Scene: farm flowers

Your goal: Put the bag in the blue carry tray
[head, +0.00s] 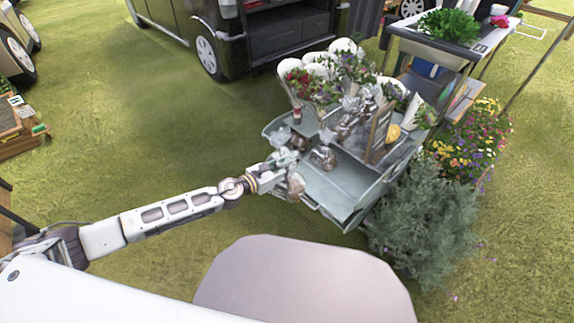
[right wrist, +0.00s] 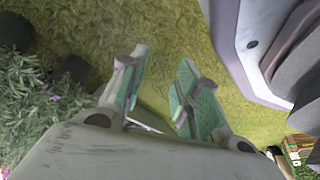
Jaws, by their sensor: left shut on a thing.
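My left gripper (head: 284,167) is at the left edge of a pale blue-grey stand (head: 333,189) in the head view. It is shut on a small brownish, wrinkled bag (head: 295,185), partly hidden by the fingers. Other wrinkled, clear-looking bags lie on the stand, one just right of the gripper (head: 322,157) and one behind it (head: 281,136). I cannot tell which part of the stand, if any, is the blue carry tray. My right gripper (right wrist: 163,62) is open and empty above grass in the right wrist view.
Wrapped bouquets (head: 318,78) fill the back of the stand, with an upright board (head: 379,132) near its right side. A grey-green bush (head: 425,215) and colourful flowers (head: 470,143) stand at the right. A dark vehicle (head: 235,35) is behind. Open grass lies left.

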